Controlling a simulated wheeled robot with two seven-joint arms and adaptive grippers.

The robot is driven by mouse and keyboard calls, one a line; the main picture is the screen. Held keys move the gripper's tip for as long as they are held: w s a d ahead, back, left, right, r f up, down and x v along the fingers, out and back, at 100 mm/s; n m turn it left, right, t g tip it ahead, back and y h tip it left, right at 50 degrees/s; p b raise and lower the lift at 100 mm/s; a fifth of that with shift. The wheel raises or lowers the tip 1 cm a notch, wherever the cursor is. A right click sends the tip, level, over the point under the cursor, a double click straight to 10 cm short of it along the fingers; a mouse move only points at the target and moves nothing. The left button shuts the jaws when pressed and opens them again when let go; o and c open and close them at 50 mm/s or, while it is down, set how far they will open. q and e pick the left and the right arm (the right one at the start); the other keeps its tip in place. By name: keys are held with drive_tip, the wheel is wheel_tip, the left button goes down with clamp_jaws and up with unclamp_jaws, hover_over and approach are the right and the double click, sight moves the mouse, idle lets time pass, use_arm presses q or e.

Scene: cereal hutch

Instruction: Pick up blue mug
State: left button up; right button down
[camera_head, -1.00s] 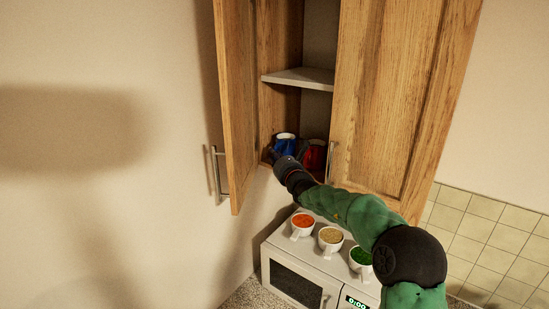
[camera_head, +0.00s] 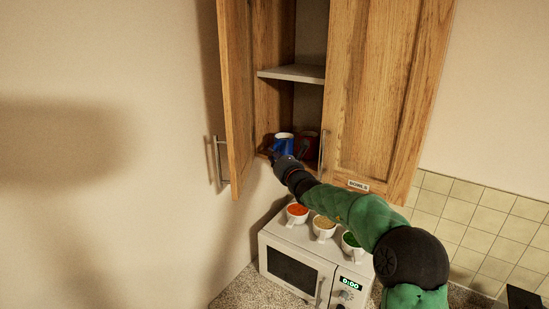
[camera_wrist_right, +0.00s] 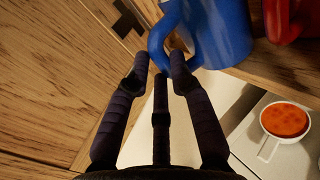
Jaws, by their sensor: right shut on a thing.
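The blue mug (camera_head: 283,145) stands upright on the bottom shelf of the open wall cupboard, seen in the head view. In the right wrist view the blue mug (camera_wrist_right: 222,32) is at the top, its handle toward my gripper. My right gripper (camera_head: 277,158) is at the front of the shelf. In the wrist view my right gripper (camera_wrist_right: 160,66) has its fingertips on either side of the lower handle, shut on it. A gap still shows between the fingers. My left gripper is not in view.
A red mug (camera_head: 307,147) stands close right of the blue one. The cupboard's left door (camera_head: 237,90) stands open; the right door (camera_head: 380,90) is beside the opening. Below, a microwave (camera_head: 296,268) carries cups with orange (camera_head: 297,210), tan (camera_head: 323,222) and green (camera_head: 350,240) contents.

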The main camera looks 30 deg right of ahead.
drive_tip(key=shift+f, duration=0.1)
drive_tip(key=c, duration=1)
unclamp_jaws()
drive_tip(key=shift+s, duration=0.1)
drive_tip(key=s, duration=0.4)
drive_tip(key=s+a, duration=0.1)
drive_tip(key=s, duration=0.6)
drive_tip(key=shift+s+a, duration=0.3)
drive_tip(key=shift+a, duration=0.05)
